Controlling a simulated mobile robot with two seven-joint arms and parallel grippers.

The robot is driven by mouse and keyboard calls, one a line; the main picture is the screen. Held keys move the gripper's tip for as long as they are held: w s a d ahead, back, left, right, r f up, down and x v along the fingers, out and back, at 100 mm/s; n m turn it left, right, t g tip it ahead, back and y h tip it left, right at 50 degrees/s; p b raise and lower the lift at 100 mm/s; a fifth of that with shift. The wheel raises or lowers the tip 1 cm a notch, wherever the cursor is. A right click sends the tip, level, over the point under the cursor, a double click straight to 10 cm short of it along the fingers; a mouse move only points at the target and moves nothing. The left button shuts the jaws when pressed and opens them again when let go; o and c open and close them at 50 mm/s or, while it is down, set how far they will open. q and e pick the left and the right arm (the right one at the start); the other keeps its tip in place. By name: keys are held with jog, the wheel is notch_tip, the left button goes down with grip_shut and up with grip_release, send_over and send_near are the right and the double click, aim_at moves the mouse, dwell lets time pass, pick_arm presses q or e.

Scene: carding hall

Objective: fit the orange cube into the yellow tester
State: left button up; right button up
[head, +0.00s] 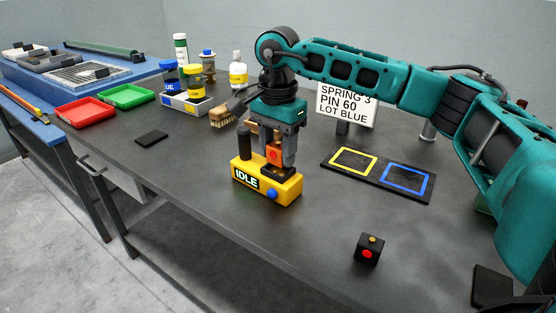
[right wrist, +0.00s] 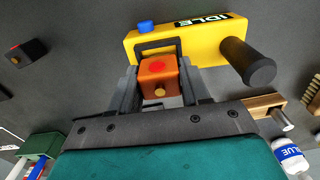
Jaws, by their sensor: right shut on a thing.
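The yellow tester (head: 284,192) stands on the dark table with a label reading IDLE, a blue button, a black post and a black socket (head: 277,172) on top. It also shows in the right wrist view (right wrist: 207,48). My right gripper (head: 275,160) points down over the socket, its fingers shut on the orange cube (head: 274,154). In the right wrist view the cube (right wrist: 157,76) sits between the fingers, with a red dot and a brass knob, in front of the black socket frame. I cannot tell whether cube and socket touch. My left gripper is out of view.
A black cube (head: 368,252) with a red dot stands at the front. A black mat (head: 378,175) with yellow and blue outlines lies to the right. A brush (head: 222,117) and a sign (head: 346,104) stand behind. Red (head: 85,112) and green (head: 127,96) trays are far left.

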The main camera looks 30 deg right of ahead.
aim_at(277, 164)
notch_tip(277, 164, down, 2)
jog(key=shift+f, duration=0.25)
jog(key=shift+s+f, duration=0.15)
jog(key=shift+s, duration=0.05)
jog(key=shift+s+a+f+b, duration=0.1)
jog(key=shift+f+b, duration=0.45)
jog(key=shift+f, duration=0.05)
jog(key=o, duration=0.7)
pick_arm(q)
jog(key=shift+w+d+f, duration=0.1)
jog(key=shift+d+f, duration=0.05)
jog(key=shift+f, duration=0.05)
pick_arm(e)
jog(key=o, duration=0.3)
jog(key=shift+a+f, duration=0.1)
jog(key=shift+a, duration=0.05)
jog(key=shift+o, duration=0.2)
jog(key=shift+r, duration=0.25)
jog(key=r, duration=0.4)
jog(key=r+p, duration=0.1)
jog(key=r, duration=0.3)
jog(key=r+p, duration=0.1)
jog(key=r, duration=0.4)
jog(key=shift+w+d, duration=0.3)
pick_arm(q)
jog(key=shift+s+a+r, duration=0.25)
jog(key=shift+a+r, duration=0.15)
